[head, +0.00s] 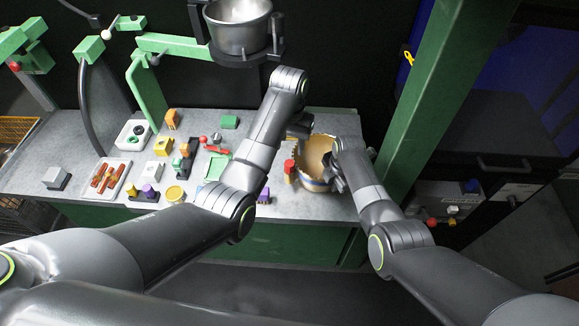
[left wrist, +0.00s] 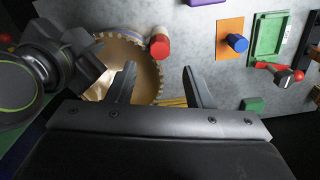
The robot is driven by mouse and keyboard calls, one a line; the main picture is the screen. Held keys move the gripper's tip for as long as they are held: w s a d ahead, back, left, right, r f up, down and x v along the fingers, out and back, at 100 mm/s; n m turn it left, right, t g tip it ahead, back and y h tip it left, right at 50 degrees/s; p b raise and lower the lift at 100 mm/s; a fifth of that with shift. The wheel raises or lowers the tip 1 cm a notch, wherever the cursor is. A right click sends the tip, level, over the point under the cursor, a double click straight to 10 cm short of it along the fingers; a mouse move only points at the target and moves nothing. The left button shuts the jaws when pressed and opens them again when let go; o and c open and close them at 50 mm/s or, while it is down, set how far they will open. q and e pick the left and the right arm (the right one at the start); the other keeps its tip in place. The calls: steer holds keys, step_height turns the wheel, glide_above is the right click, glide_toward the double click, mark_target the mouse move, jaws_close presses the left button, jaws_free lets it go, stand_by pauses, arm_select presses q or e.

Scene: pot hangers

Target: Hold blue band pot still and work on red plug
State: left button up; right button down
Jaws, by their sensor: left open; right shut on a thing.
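The blue band pot (head: 318,150) stands at the right end of the bench. It is tan inside with a scalloped rim, and a strip of blue shows low on its side. It also shows in the left wrist view (left wrist: 145,62). The red plug (head: 290,168) is at the pot's left side; in the left wrist view the red plug (left wrist: 160,47) is at the rim. My right gripper (head: 333,172) is shut on the pot at its right side. My left gripper (left wrist: 160,82) is open, fingers apart over the pot's edge, with nothing between them; the arm partly hides it in the head view.
Left of the pot the grey bench (head: 95,128) holds several small coloured blocks, a green tray (head: 216,167) and a red-handled tool (head: 212,147). A metal pot (head: 240,30) hangs in a holder above. A green post (head: 440,85) rises at the right.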

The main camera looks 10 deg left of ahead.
mark_target(289, 163)
arm_select(q)
step_height(289, 163, down, 8)
steer(key=shift+r, duration=0.1)
arm_select(e)
steer(key=shift+s+f, duration=0.1)
stand_by(0.4)
arm_select(q)
steer(key=shift+s+a+f, duration=0.1)
steer(key=shift+s+f, duration=0.05)
steer(key=shift+f, duration=0.05)
jaws_close()
steer(key=shift+r, duration=0.45)
arm_select(e)
steer(key=shift+d, duration=0.15)
arm_select(q)
steer(key=shift+r, duration=0.4)
stand_by(0.3)
steer(key=shift+r, duration=2.1)
